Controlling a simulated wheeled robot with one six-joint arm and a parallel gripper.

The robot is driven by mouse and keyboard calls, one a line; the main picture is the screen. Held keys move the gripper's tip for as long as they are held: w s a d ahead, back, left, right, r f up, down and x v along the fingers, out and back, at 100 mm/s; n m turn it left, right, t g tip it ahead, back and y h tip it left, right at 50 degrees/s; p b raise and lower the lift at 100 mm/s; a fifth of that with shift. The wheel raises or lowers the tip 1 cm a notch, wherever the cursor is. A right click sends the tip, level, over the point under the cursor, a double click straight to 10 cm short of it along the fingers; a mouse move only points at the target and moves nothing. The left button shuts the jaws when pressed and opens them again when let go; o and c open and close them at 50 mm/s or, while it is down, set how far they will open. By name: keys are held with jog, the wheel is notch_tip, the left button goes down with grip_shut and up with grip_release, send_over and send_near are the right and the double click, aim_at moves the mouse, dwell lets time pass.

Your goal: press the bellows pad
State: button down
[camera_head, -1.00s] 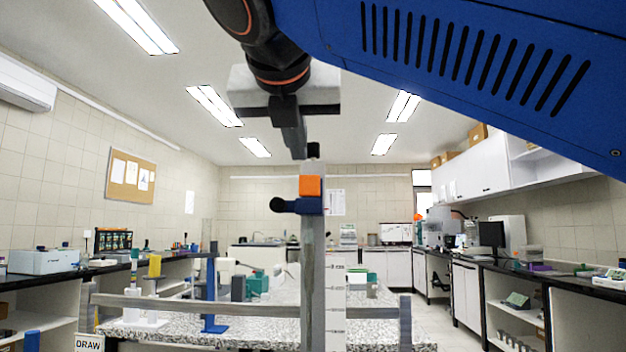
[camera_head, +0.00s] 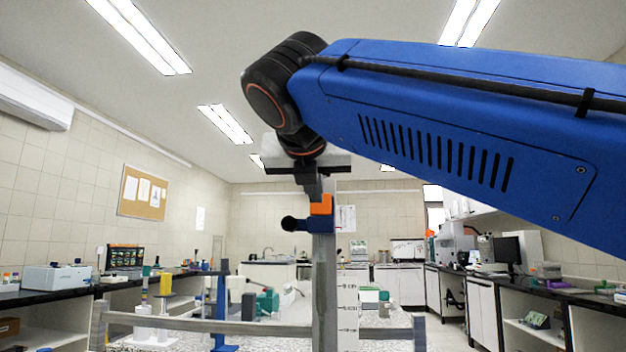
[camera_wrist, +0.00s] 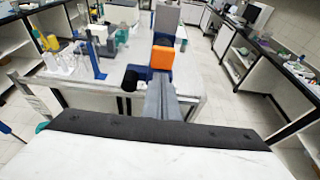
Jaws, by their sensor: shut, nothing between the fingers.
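No part in view is marked as a bellows pad, and I cannot tell which one it is. An orange block (camera_head: 322,206) sits on a blue clamp (camera_head: 319,224) with a black round knob (camera_head: 290,223), on an upright post with a scale (camera_head: 347,300). My gripper (camera_head: 314,196) is shut and empty, and its tip overlaps the orange block's left side in the head view. I cannot tell if they touch. In the wrist view my gripper (camera_wrist: 160,88) points toward the orange block (camera_wrist: 162,59), with the black knob (camera_wrist: 130,78) to the left.
A grey rail (camera_head: 220,325) crosses in front of the speckled bench (camera_head: 285,343). A blue stand (camera_head: 221,310) and a yellow-topped piece (camera_head: 166,285) are on the left. Side counters (camera_head: 590,299) line the room, with open floor (camera_head: 447,332) at right.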

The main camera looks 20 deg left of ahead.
aim_at(320, 206)
jog(key=shift+r+x, duration=0.2)
jog(key=shift+x, duration=0.65)
jog(key=shift+r+x, duration=0.15)
jog(key=shift+x, duration=0.7)
jog(key=shift+r+x, duration=0.2)
jog(key=shift+x, duration=0.65)
jog(key=shift+w, duration=0.15)
jog(key=shift+w+a, duration=0.3)
jog(key=shift+w, duration=0.6)
jog(key=shift+s, duration=0.1)
jog(key=v, duration=1.7)
jog(key=shift+d+r, duration=0.15)
jog(key=shift+r, duration=0.05)
